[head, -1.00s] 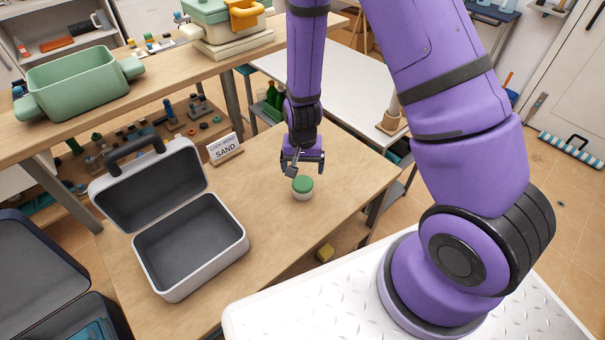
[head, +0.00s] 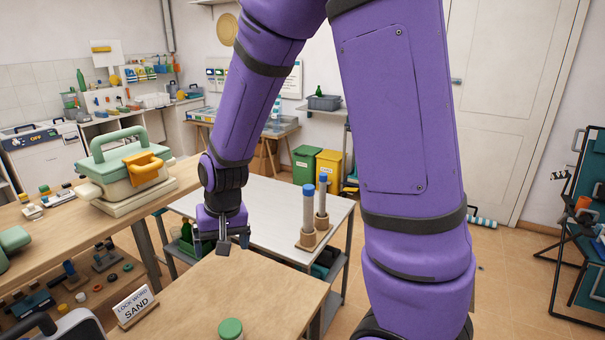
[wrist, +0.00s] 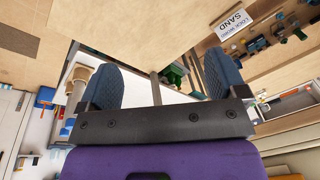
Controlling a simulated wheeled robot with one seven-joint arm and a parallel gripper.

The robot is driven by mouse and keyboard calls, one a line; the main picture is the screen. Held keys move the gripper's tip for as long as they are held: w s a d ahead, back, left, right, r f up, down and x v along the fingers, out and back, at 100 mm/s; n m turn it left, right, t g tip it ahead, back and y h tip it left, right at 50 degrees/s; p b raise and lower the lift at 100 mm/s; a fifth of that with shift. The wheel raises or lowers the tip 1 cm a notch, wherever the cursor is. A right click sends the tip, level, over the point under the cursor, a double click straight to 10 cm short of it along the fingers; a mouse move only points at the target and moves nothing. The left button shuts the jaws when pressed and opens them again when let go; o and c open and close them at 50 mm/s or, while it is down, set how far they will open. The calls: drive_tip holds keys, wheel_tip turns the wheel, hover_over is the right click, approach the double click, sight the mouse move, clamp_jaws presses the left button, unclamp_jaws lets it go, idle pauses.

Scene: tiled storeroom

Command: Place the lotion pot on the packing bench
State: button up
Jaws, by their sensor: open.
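The lotion pot, a small white jar with a green lid (head: 230,328), stands upright on a wooden table (head: 265,295) at the bottom edge of the head view. My gripper (head: 222,248) hangs in the air beyond the pot, near the wooden table's far edge and the white table (head: 262,200). In the wrist view my gripper (wrist: 165,78) has its two blue pads wide apart with nothing between them. The pot does not show in the wrist view. No label shows which table is the packing bench.
A "LOCK WORD SAND" sign (head: 134,304) stands left of the pot. A holder with two blue-capped tubes (head: 308,238) stands on the white table, which has free room. A green case (head: 122,165) sits on the left bench. Green and yellow bins (head: 305,162) are behind.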

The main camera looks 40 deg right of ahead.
drive_tip(key=s+d+r+n+t, duration=0.1)
drive_tip(key=s+d+r, duration=0.1)
drive_tip(key=s+r, duration=0.8)
drive_tip(key=s+d+r+n+t+h, duration=0.1)
drive_tip(key=s+d+r+n+t, duration=0.1)
drive_tip(key=s+r, duration=0.7)
wheel_tip(320, 180, up, 2)
drive_tip(key=shift+s+d+r, duration=0.15)
drive_tip(key=shift+s+d, duration=0.2)
drive_tip(key=shift+d, duration=0.45)
